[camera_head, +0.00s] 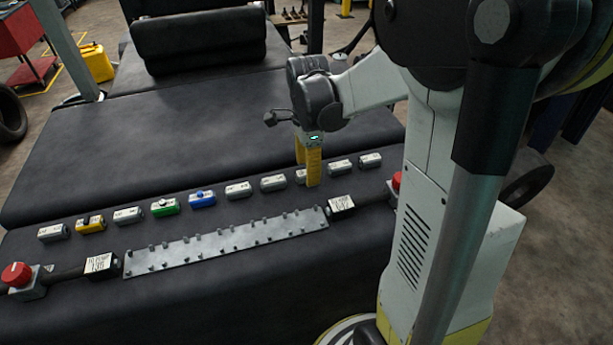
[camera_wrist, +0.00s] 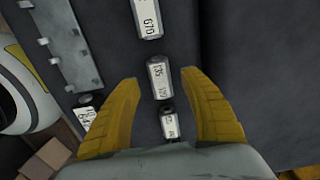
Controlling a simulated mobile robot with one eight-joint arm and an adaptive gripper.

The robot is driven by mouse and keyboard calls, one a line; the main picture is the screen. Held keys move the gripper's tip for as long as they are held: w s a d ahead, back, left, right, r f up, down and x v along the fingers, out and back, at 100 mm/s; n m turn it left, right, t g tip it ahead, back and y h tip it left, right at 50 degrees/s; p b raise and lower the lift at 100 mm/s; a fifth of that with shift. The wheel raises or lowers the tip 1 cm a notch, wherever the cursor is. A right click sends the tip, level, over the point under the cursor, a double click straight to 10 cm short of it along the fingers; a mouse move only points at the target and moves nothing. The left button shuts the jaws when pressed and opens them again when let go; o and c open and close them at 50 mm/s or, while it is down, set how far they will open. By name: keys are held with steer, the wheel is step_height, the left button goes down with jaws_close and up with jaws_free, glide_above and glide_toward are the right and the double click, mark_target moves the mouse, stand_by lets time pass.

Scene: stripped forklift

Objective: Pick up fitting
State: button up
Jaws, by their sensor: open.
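Several small block-shaped fittings lie in a row on the black padded surface. Most are grey with white labels, such as the grey fitting (camera_head: 273,182); others are a yellow fitting (camera_head: 90,224), a green fitting (camera_head: 164,207) and a blue fitting (camera_head: 202,198). My gripper (camera_head: 308,184) is over the right part of the row, pointing down, and partly hides one grey fitting. In the wrist view its yellow fingers are open and apart, with a labelled grey fitting (camera_wrist: 160,78) in view between the tips. Contact cannot be told. A smaller-looking fitting (camera_wrist: 169,126) shows nearer the palm.
A studded metal plate (camera_head: 225,242) lies in front of the row, with black labelled end blocks (camera_head: 341,205). Red buttons (camera_head: 16,274) stand at both ends. A rolled black cushion (camera_head: 198,38) lies behind. The pad behind the row is clear.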

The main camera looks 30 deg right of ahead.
step_height(320, 180, down, 2)
steer(key=shift+f, duration=0.1)
steer(key=shift+c, duration=0.5)
jaws_close()
